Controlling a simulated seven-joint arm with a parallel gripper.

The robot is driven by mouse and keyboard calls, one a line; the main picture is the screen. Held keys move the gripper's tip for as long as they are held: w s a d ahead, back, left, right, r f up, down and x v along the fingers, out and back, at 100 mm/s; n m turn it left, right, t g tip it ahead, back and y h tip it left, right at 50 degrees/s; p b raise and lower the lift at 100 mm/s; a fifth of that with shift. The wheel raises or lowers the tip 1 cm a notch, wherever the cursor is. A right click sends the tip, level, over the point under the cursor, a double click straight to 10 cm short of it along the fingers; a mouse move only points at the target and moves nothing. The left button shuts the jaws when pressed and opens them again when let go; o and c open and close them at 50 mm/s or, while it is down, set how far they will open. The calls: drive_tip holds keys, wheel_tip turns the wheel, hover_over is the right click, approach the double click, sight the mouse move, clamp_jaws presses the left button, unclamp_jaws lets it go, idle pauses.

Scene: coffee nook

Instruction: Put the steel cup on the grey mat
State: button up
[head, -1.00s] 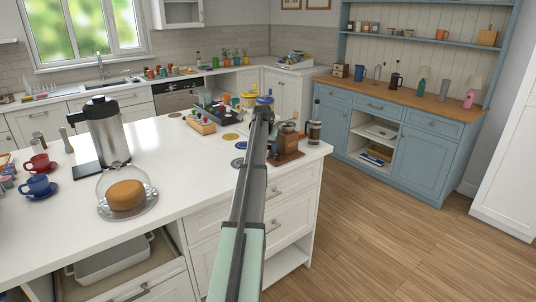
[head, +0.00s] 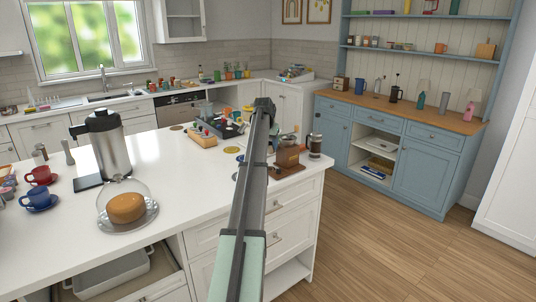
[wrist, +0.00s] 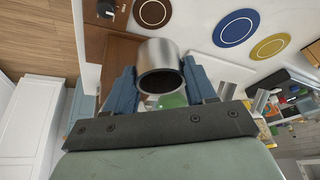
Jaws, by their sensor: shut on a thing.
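The steel cup (wrist: 158,52) is between the two blue fingers of my gripper (wrist: 160,76) in the wrist view, with its dark open mouth toward the camera. The fingers are shut on its sides. In the head view my arm's end (head: 264,104) is over the far right part of the white counter; the cup and fingers are hidden there. A blue round mat (wrist: 235,28) and a yellow round mat (wrist: 270,46) lie apart from the cup in the wrist view. I cannot pick out a grey mat with certainty.
A wooden coffee grinder (head: 287,158) and a dark jar (head: 315,146) stand at the counter's right end. A wooden rack (head: 201,138) is left of my arm. A glass-covered cake (head: 126,208) and a steel pot (head: 108,145) stand further left. The front middle counter is clear.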

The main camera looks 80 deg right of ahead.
drive_tip(key=shift+w+r, duration=0.2)
drive_tip(key=shift+r, duration=0.3)
drive_tip(key=w+a+r+n, duration=0.1)
drive_tip(key=w+a, duration=0.4)
drive_tip(key=w, duration=0.8)
drive_tip(key=s+a+f+m, duration=0.1)
drive_tip(key=f, duration=0.2)
drive_tip(key=s+f+m+g, duration=0.1)
drive_tip(key=f+m, duration=0.1)
drive_tip(key=f, duration=0.1)
drive_tip(key=a+f+m, duration=0.1)
drive_tip(key=f+m, duration=0.1)
drive_tip(key=f, duration=0.2)
drive_tip(key=shift+s+a+f+g+y, duration=0.1)
drive_tip(key=shift+s+a+g+y, duration=0.2)
drive_tip(key=shift+s+a, duration=0.1)
drive_tip(key=shift+f, duration=0.15)
drive_tip(key=o, duration=1.1)
